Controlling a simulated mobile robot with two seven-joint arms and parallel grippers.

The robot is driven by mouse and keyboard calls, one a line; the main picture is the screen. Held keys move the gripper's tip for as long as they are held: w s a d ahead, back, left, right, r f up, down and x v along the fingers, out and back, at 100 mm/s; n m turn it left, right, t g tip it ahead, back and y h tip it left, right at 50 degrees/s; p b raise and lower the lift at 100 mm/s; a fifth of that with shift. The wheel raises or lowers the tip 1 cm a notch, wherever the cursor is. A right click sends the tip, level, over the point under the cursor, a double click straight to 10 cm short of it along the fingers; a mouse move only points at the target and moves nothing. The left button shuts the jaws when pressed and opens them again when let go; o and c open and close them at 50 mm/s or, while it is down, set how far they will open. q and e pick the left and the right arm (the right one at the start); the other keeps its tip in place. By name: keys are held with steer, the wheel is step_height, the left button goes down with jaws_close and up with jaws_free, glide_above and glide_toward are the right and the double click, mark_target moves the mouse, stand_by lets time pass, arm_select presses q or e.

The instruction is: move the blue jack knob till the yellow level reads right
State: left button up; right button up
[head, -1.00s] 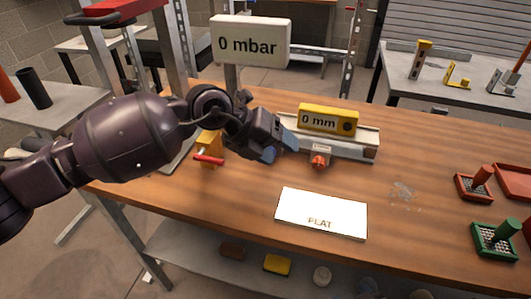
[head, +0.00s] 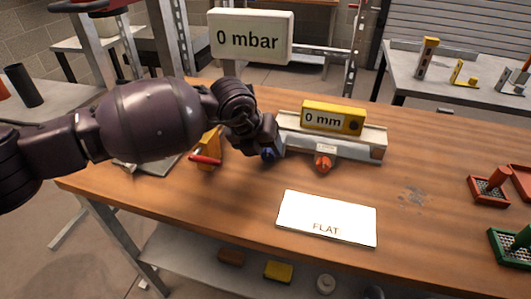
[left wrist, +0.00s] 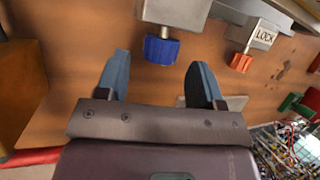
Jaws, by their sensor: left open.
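The blue jack knob (left wrist: 161,50) hangs under a grey block at the upper middle of the left wrist view. In the head view the blue knob (head: 268,155) is partly hidden by my left gripper. The yellow level (head: 333,117) lies on the grey rail (head: 360,148) and reads "0 mm". My left gripper (left wrist: 158,75) is open and empty, its two blue fingers pointing at the knob with one on each side, apart from it. A white card (head: 327,216) marked "FLAT" lies in front. My right gripper is not in view.
A red-orange knob (head: 323,163) sits right of the blue one, under a block labelled "LOCK" (left wrist: 265,37). A white "0 mbar" sign (head: 250,36) stands behind. A yellow valve with a red handle (head: 206,158) is at left. Red and green stamp-like tools (head: 490,185) stand at right.

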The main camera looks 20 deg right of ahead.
mark_target(267, 151)
arm_select(q)
steer(key=shift+x, duration=1.2)
steer(key=shift+f+b, duration=0.2)
steer(key=shift+b, duration=0.1)
steer(key=shift+w+d+f, duration=0.1)
steer(key=shift+d, duration=0.05)
